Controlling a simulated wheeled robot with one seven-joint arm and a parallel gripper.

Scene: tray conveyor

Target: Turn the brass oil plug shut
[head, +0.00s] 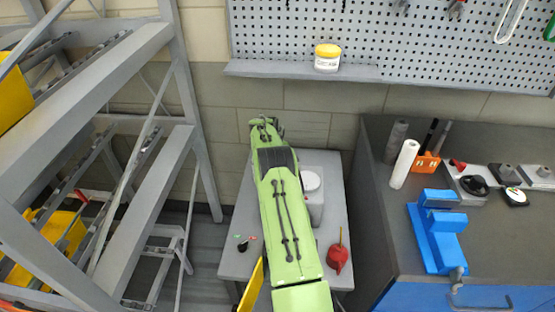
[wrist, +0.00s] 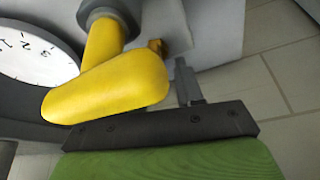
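A small brass-coloured piece (wrist: 157,46), which looks like the oil plug, shows in the wrist view against a pale grey block. The yellow handle in front of it hides part of it. I cannot tell how far it is turned. My gripper (wrist: 186,82) shows as a dark bar with one grey finger pointing up, just right of and below the brass piece in the picture. The other finger is not visible, perhaps behind the yellow handle. I cannot see contact with the plug. In the head view my green arm covers this area, and neither plug nor fingers can be made out.
A yellow lever handle (wrist: 110,85) and a white dial (wrist: 35,58) are close by in the wrist view. The head view shows a small grey table (head: 237,258) with a red oil can (head: 338,257), a workbench with a blue vise (head: 437,232), and a grey rack (head: 160,190) at left.

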